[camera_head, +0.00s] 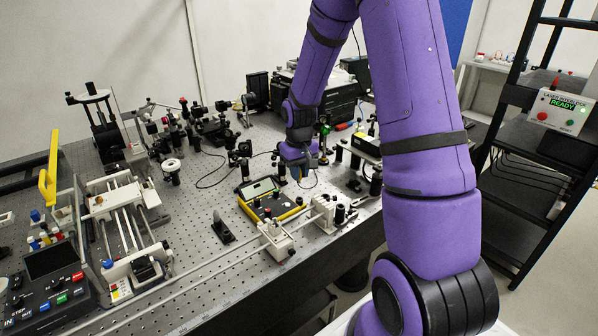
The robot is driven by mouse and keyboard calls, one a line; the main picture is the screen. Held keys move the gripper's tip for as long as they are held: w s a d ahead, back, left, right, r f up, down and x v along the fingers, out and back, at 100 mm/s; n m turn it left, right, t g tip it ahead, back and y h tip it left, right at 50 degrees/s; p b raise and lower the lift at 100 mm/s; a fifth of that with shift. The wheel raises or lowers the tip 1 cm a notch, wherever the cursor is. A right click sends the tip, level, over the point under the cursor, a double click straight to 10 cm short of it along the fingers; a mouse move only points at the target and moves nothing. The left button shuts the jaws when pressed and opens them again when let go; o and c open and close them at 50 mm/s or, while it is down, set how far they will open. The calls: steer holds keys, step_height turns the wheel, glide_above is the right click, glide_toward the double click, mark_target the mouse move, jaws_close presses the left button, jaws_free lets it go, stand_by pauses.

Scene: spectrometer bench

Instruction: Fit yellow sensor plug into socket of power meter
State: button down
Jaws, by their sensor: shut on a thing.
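The power meter (268,210) is a black box with a yellow casing, a pale display and a red knob, lying on the perforated bench near its front edge. My gripper (298,176) is small in the view, at the end of my purple arm, just behind and right of the meter. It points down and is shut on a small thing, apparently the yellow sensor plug. The plug is too small and too covered by the fingers to make out. A thin dark cable (314,183) curves beside the gripper. I cannot see the meter's socket clearly.
A white slider on a rail (277,240) stands in front of the meter, and a white mount (325,212) is to its right. A black bracket (223,231) stands to its left. Optics posts (240,150) crowd the bench behind. My arm hides part of the right side.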

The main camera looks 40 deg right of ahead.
glide_above(299, 203)
steer(key=shift+w+d+f, duration=0.1)
steer(key=shift+w+f, duration=0.05)
steer(key=shift+f, duration=0.65)
steer(key=shift+w+d+f, duration=0.15)
steer(key=shift+f, duration=0.65)
steer(key=shift+w+d+f, duration=0.1)
steer(key=shift+w+f, duration=0.05)
steer(key=shift+f, duration=0.65)
steer(key=shift+f, duration=1.4)
steer(key=c, duration=1)
jaws_free()
step_height(299, 203, up, 11)
steer(key=shift+f, duration=0.1)
